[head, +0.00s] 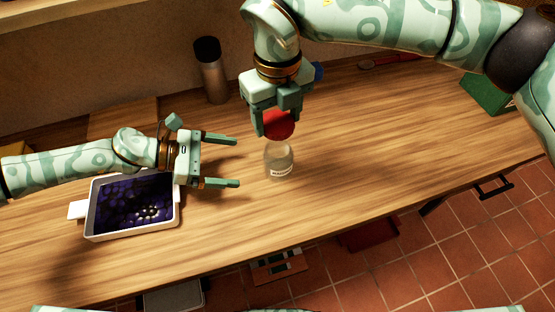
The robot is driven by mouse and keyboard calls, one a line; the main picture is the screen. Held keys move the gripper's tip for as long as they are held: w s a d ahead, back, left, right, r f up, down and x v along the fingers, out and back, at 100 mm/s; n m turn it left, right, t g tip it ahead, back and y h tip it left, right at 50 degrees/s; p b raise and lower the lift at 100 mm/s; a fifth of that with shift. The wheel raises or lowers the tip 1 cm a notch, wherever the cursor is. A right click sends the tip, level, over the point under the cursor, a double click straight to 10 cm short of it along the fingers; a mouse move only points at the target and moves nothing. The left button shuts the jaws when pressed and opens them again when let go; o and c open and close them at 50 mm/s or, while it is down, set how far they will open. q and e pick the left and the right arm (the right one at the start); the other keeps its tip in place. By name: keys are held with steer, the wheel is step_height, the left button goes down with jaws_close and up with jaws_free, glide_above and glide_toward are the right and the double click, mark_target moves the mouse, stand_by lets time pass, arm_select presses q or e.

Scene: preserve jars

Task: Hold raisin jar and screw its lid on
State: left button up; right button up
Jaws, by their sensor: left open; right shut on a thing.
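The raisin jar (280,160) stands upright on the wooden counter, clear glass with a small white label whose text is too small to read. My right gripper (276,120) points down above it and is shut on the red lid (279,125). The lid is just over the jar's mouth; I cannot tell whether it touches the rim. My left gripper (232,162) is open and empty to the left of the jar, its two fingers pointing right toward it, apart from the glass.
A white tray (177,222) with dark purple contents lies at the left under my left arm. A dark-topped metal flask (212,80) stands at the back, and a green box (486,92) at the right. The counter in front of and right of the jar is clear.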

arm_select(q)
steer(key=shift+w+d+f, duration=0.35)
steer(key=shift+d, duration=0.2)
steer(key=shift+w+d+f, duration=0.3)
steer(key=shift+w+d, duration=0.05)
steer(key=shift+d, duration=0.15)
arm_select(e)
steer(key=shift+w+d+f, duration=0.2)
steer(key=shift+w+f, duration=0.15)
steer(key=shift+w, duration=0.3)
arm_select(q)
steer(key=x, duration=0.9)
steer(key=shift+s+d+f, duration=0.15)
steer(key=shift+d, duration=0.25)
arm_select(e)
steer(key=shift+s+a+r, duration=0.1)
steer(key=shift+s, duration=0.15)
arm_select(q)
steer(key=c, duration=1.5)
arm_select(e)
glide_above(278, 160)
steer(key=w, duration=0.3)
steer(key=shift+f, duration=2.45)
